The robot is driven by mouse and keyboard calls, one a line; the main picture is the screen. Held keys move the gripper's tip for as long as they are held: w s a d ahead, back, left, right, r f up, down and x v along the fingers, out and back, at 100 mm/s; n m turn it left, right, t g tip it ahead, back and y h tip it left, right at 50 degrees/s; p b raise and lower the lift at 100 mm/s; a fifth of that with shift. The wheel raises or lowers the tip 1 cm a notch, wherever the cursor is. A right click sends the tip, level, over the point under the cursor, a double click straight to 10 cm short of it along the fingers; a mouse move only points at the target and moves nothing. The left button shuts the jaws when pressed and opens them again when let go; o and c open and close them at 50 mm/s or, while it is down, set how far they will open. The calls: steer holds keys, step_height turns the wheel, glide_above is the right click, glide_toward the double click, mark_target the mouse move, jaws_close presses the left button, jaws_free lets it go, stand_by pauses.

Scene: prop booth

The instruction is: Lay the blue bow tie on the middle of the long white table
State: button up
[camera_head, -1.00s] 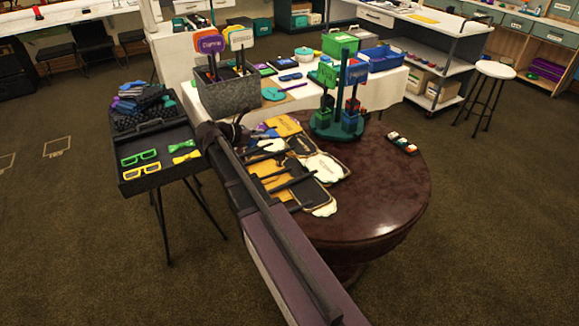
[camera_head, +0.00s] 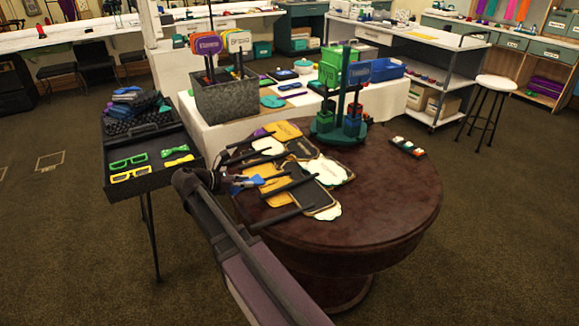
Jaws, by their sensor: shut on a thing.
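The blue bow tie (camera_head: 247,183) is at the tip of my gripper (camera_head: 228,182), which is shut on it. They show in front of the left side of the round dark table (camera_head: 400,200); how high above it I cannot tell. The jaws are small and partly hidden by my arm. A long table with a white cloth (camera_head: 232,137) stands behind the round table. Its top holds several props, and part of it is hidden behind the stand and the box.
Paddle signs (camera_head: 320,170) lie across the round table, near a green stand (camera_head: 335,135). A grey box (camera_head: 225,98) and a blue bin (camera_head: 385,69) stand on the white table. A black case (camera_head: 130,185) with glasses and bow ties is at left.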

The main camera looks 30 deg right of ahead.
stand_by(0.4)
steer(key=w+d, duration=0.3)
steer(key=d, duration=0.1)
steer(key=w+d+f+b, duration=0.1)
steer(key=w+d, duration=0.1)
steer(key=d, duration=0.3)
steer(key=w+d, duration=0.3)
steer(key=d, duration=0.1)
steer(key=shift+w+d+f, duration=0.25)
steer(key=shift+w+d, duration=0.05)
steer(key=shift+a, duration=0.1)
steer(key=shift+f+b, duration=1.8)
steer(key=shift+b, duration=0.2)
steer(key=shift+f, duration=0.15)
steer(key=o, duration=0.9)
steer(key=shift+r, duration=0.2)
